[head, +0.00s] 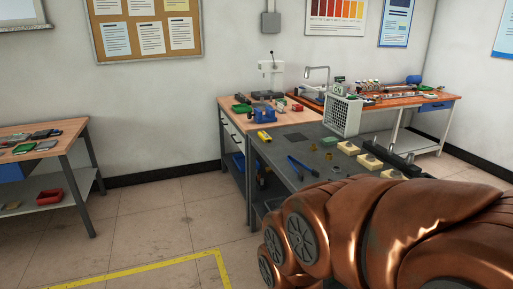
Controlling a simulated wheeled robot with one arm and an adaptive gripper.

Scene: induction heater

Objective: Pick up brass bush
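A dark-topped workbench (277,157) stands right of centre in the head view. Small brass-coloured pieces lie on it: one (336,169) toward the middle and another (328,156) a little behind it. They are too small for me to tell which is the brass bush. My copper-coloured arm covers the lower right and hides the near part of the bench. My gripper is not in view.
On the bench are a blue-handled tool (303,166), several pale blocks (348,148), a yellow item (264,136) and a white perforated box (343,115). Wooden benches stand behind and at left (63,138). The floor (150,225) between is clear.

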